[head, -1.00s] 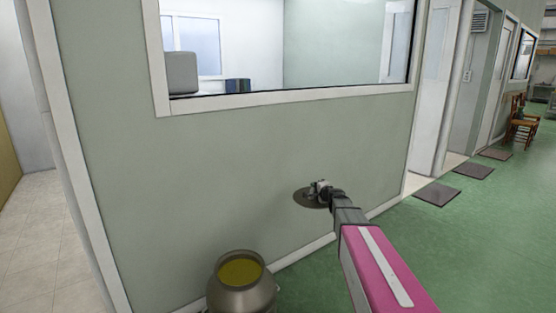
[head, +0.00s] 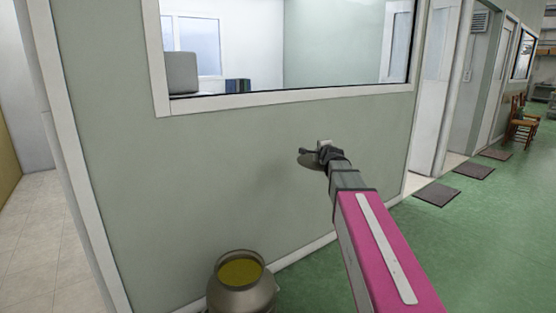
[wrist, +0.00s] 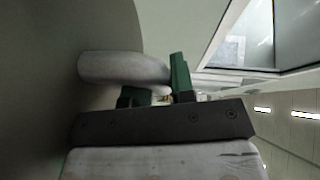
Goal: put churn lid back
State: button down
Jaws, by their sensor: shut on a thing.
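The churn (head: 243,297) stands on the floor by the wall at the bottom of the head view. Its mouth is open, and yellow-green oil shows inside. My gripper (head: 322,150) is up and to the right of the churn, in front of the wall. It is shut on the churn lid (head: 309,162), a dark grey disc held clear of the churn and partly hidden by the gripper. In the wrist view, the green fingers of my gripper (wrist: 160,84) are at the lid's pale grey handle (wrist: 112,68). The lid's curved face (wrist: 60,60) fills the left side.
The pale green wall (head: 190,180) with a wide window (head: 290,98) stands close behind the churn and lid. Green floor (head: 480,260) is open to the right, with dark mats (head: 437,193) by doorways and a wooden chair (head: 522,130) farther off.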

jog(key=s+r+h, duration=0.1)
jog(key=s+r, duration=0.2)
jog(key=r, duration=0.5)
jog(key=shift+s+m, duration=0.25)
jog(key=shift+m, duration=0.05)
